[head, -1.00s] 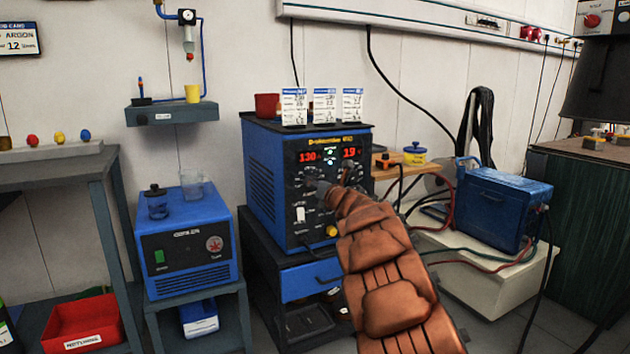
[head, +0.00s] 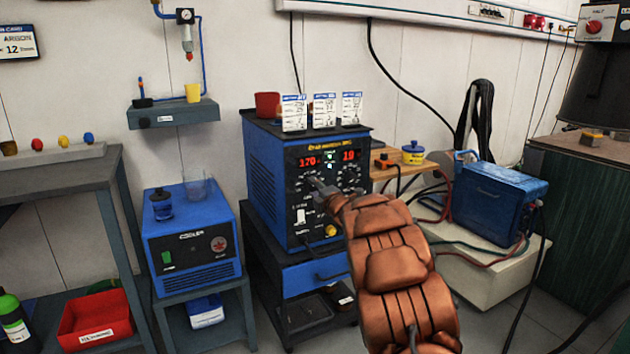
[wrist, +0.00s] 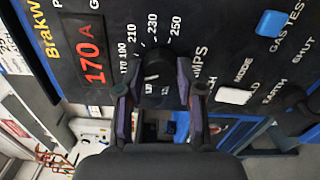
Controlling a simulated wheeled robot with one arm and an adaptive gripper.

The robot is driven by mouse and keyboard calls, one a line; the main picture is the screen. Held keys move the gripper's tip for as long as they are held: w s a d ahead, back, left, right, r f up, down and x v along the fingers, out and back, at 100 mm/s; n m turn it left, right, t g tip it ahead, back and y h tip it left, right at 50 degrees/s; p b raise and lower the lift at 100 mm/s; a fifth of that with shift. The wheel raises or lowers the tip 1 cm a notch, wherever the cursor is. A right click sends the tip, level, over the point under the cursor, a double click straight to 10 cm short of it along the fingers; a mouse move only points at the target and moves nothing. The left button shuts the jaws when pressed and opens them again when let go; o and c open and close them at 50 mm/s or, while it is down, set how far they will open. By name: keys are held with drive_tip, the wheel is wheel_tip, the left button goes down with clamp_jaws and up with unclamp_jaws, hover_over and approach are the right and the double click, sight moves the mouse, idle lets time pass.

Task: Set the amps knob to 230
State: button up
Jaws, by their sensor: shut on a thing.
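The blue welding machine (head: 268,180) stands in the middle of the head view, with two red number displays on its dark front panel. The amps display (head: 308,161) reads 170; in the wrist view the display (wrist: 90,63) reads 170 A. The black amps knob (wrist: 158,75) sits below printed marks from 170 to 250. My gripper (wrist: 160,92) is shut on the knob, one finger on each side. In the head view my gripper (head: 320,186) reaches the left part of the panel, and my arm hides the panel's lower right. The knob's pointer is not clear.
Three cards (head: 324,110) and a red cup (head: 267,105) stand on top of the machine. A blue cooler (head: 190,245) is at the left, and a blue case (head: 498,205) stands at the right. A blue button (wrist: 270,23) and a white switch (wrist: 235,96) are on the panel.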

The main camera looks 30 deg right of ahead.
drive_tip(key=shift+m+p, duration=9.6)
drive_tip(key=shift+p, duration=0.05)
drive_tip(key=o, duration=1.2)
drive_tip(key=shift+c, duration=0.2)
drive_tip(key=s+a, duration=0.1)
drive_tip(key=s, duration=1.1)
